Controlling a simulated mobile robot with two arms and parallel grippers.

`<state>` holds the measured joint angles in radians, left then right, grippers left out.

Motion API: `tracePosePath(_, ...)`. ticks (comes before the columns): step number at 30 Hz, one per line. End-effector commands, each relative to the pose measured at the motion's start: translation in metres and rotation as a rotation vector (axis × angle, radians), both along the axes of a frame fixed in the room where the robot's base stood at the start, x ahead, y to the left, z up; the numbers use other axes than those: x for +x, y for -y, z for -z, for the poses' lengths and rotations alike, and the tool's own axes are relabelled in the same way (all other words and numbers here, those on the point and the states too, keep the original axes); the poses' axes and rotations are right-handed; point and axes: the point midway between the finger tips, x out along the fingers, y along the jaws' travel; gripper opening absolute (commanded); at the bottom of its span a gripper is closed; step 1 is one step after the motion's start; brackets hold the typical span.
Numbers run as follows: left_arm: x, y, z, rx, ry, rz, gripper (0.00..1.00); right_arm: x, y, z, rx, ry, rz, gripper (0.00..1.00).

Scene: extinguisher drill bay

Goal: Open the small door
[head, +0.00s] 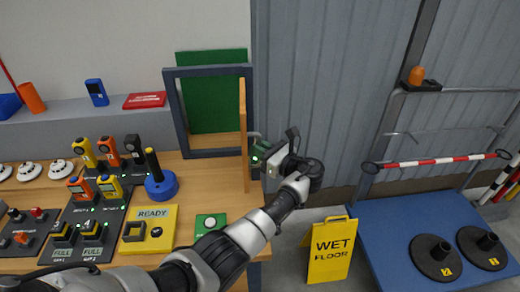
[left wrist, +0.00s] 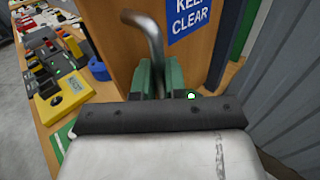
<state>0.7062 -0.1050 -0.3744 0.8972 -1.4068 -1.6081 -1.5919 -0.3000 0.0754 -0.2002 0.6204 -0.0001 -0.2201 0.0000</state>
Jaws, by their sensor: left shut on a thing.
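The small wooden door (head: 243,135) stands swung out from its dark blue frame (head: 181,115), seen nearly edge-on in the head view. Through the frame a green panel (head: 212,95) shows. In the left wrist view the door (left wrist: 112,50) fills the middle and bears a blue "KEEP CLEAR" sign (left wrist: 190,18). A bent metal handle (left wrist: 153,32) sticks out from it. My left gripper (head: 259,148) is at the door's right side; its green fingers (left wrist: 160,76) are shut on the handle. The handle's lower part is hidden by the fingers. My right gripper is out of view.
The wooden bench left of the door holds a yellow "READY" block (head: 165,212), a blue round-based post (head: 161,183) and several handheld devices. A yellow wet-floor sign (head: 331,250) and a blue platform (head: 395,225) stand at the right. A grey corrugated wall (head: 320,80) is behind.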

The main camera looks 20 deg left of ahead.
Motion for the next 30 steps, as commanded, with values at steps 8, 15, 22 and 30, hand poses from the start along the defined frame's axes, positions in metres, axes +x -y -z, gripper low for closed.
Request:
tracePosePath(8,0.0,-0.002,-0.002,0.002,0.001,-0.003,0.36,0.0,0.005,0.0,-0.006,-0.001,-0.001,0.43)
tracePosePath(15,0.0,-0.001,0.0,0.001,0.0,-0.003,0.36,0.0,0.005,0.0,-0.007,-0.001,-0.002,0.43)
tracePosePath(22,-0.002,0.005,0.001,0.0,0.0,-0.001,0.36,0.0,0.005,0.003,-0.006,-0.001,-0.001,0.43)
tracePosePath(30,-0.017,0.053,0.003,-0.001,0.001,0.002,0.36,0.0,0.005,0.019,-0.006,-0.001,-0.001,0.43)
